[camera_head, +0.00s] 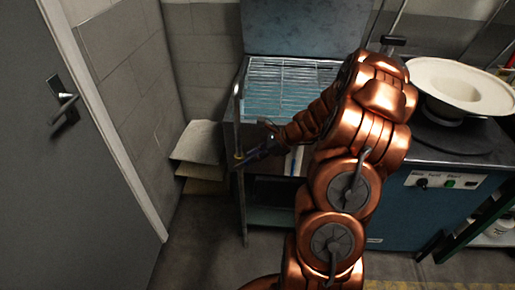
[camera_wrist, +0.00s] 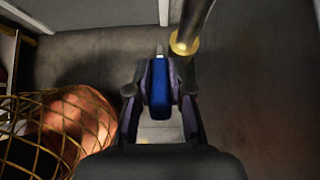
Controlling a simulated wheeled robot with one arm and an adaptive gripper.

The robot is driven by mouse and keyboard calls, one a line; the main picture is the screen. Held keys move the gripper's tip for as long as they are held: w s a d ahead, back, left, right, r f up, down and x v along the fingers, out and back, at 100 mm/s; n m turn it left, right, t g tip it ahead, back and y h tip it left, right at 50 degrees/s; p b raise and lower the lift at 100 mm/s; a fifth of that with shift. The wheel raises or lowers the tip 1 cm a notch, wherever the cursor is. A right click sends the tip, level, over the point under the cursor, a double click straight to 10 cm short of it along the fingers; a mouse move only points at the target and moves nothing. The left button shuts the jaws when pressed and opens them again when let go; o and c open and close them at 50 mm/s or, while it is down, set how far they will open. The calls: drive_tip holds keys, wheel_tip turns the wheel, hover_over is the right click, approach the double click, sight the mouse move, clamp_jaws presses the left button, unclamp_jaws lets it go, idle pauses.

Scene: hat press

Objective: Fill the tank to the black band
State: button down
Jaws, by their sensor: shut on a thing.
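My gripper (camera_wrist: 159,90) is shut on a blue handle (camera_wrist: 158,82), which stands upright between its fingers in the wrist view. A grey pipe (camera_wrist: 197,18) with a brass collar (camera_wrist: 183,44) runs just right of the handle. In the head view my gripper (camera_head: 258,150) is beside the thin upright pipe (camera_head: 238,115) at the left front of the metal bench, close to its yellow collar (camera_head: 238,156). The blue handle cannot be made out there. A pale upright strip (camera_head: 294,161) shows below the bench's front edge, partly behind my arm. No black band can be made out.
The bench carries a wire rack (camera_head: 290,75). A white hat-shaped piece (camera_head: 462,86) sits on the dark machine at right, above a control panel (camera_head: 445,181). Stacked sheets (camera_head: 200,141) lie by the left wall. A grey door (camera_head: 60,190) stands at left; floor before it is clear.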

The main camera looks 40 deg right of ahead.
drive_tip(key=shift+w+a+r+g+h+p, duration=0.35)
drive_tip(key=shift+r+g+h+p, duration=0.2)
drive_tip(key=shift+p, duration=0.9)
drive_tip(key=shift+w+h+p, duration=0.1)
drive_tip(key=shift+h+p, duration=0.15)
drive_tip(key=shift+p, duration=0.15)
drive_tip(key=c, duration=1)
unclamp_jaws()
drive_tip(key=shift+a, duration=0.1)
drive_tip(key=shift+c, duration=0.2)
drive_tip(key=v, duration=1.2)
